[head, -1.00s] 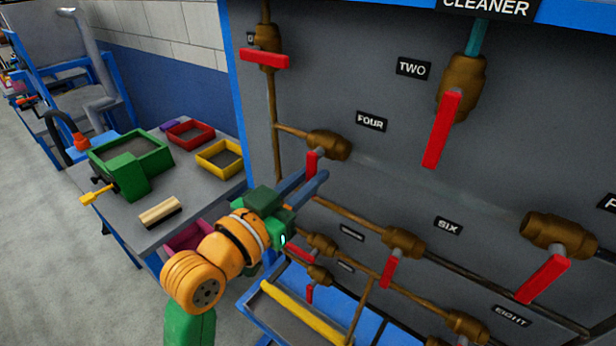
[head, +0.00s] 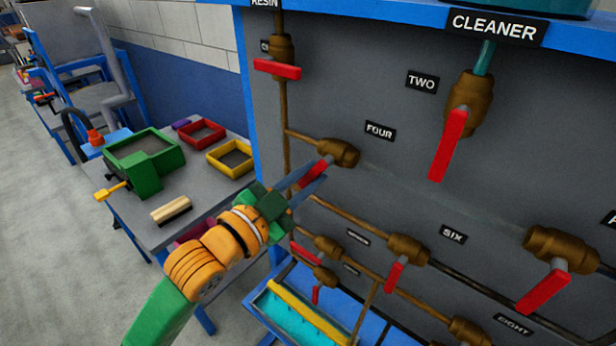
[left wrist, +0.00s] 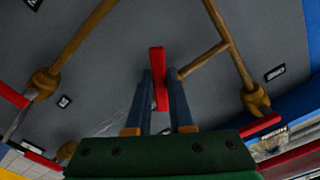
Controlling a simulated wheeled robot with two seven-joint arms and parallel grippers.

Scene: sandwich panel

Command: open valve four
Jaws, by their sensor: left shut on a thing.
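Valve four is a brass valve body (head: 338,152) beside the FOUR label (head: 380,131) on the grey panel. Its red handle (head: 314,174) slants down and left from the body. My left gripper (head: 313,176) is shut on this handle, with one blue finger on each side. In the left wrist view the red handle (left wrist: 158,75) stands upright between the two fingers (left wrist: 160,98). The fingers hide part of the handle in the head view. My right gripper is not in view.
Valve two's red handle (head: 448,145) hangs at the right, valve six's handle (head: 395,277) below. A blue-framed tray with a yellow bar (head: 308,312) lies under the panel. A grey bench (head: 213,205) with a green box (head: 143,160) and coloured bins stands left.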

